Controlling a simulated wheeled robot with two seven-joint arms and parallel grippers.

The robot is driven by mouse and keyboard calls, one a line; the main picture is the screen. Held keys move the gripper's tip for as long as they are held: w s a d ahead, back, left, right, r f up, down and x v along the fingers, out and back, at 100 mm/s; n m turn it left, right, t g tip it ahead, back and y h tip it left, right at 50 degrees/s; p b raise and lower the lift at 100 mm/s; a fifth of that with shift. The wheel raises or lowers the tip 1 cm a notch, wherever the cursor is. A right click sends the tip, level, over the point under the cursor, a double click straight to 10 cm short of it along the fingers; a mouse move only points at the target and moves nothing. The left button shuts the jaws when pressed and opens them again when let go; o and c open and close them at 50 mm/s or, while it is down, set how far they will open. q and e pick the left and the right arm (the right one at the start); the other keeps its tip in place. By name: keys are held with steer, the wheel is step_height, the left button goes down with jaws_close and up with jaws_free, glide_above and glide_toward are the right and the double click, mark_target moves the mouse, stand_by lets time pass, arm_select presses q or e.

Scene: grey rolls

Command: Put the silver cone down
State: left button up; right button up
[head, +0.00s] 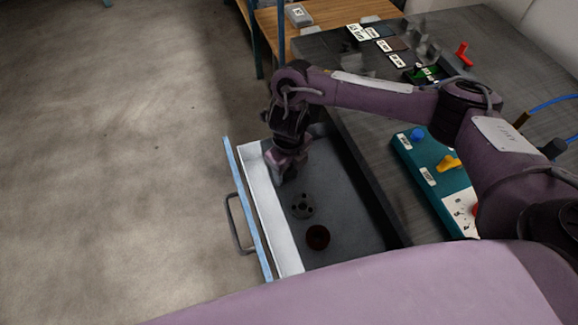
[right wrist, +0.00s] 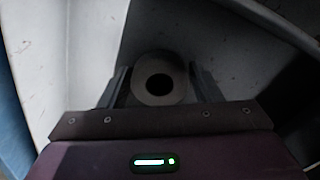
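The silver cone (right wrist: 158,62) shows in the right wrist view as a grey round piece with a dark hole in its end. It sits between the two fingers of my right gripper (right wrist: 160,86), which look shut on its sides. In the head view my right gripper (head: 287,174) reaches down into the far end of the open drawer (head: 345,215), near its white front wall. The cone is mostly hidden by the gripper there. I cannot tell whether it touches the drawer floor. My left gripper is not in view.
A grey flanged part (head: 303,205) and a dark red ring (head: 317,238) lie in the drawer, nearer to me than the gripper. The drawer floor to their right is clear. A teal control box (head: 432,175) stands on the grey worktop (head: 375,125).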

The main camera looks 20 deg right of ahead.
steer(key=shift+o, duration=1)
steer(key=shift+r, duration=0.15)
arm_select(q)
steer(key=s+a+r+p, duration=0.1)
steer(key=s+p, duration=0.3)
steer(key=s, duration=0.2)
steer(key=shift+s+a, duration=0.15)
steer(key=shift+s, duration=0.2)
arm_select(e)
step_height(320, 180, up, 12)
steer(key=shift+s, duration=0.1)
